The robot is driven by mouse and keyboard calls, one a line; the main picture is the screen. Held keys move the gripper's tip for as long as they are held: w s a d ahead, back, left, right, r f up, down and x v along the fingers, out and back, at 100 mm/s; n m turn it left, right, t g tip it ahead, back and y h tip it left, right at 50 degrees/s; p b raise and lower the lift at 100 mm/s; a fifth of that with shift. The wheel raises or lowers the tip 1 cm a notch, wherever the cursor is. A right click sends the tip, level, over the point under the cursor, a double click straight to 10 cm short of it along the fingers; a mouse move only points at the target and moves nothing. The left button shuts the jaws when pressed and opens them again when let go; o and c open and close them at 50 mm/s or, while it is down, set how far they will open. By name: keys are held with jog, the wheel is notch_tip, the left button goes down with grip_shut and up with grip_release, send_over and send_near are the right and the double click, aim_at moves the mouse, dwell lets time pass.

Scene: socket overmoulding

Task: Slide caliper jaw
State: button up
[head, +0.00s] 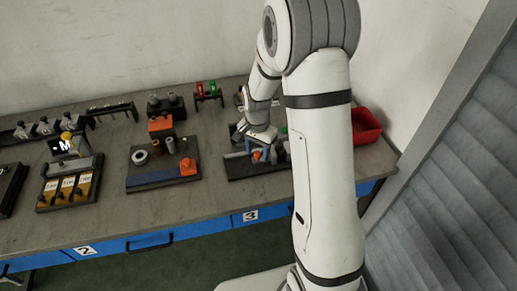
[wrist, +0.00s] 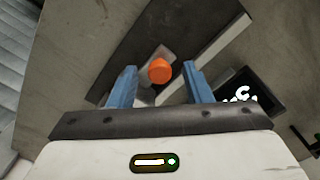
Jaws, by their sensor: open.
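The caliper appears to be the pale metal bar (wrist: 222,45) on a dark board in the wrist view. An orange round knob (wrist: 160,70), apparently on its sliding jaw, sits on a grey block. The knob also shows small in the head view (head: 257,155). My gripper (wrist: 159,77) is open, with one blue finger on each side of the knob and visible gaps between. In the head view my gripper (head: 262,149) is low over the dark board (head: 240,170). My arm hides the right part of that board.
A black display (wrist: 252,92) with white characters is close to the right finger. A red bin (head: 366,125) stands to the right.

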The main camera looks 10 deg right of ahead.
grip_shut()
dwell(0.3)
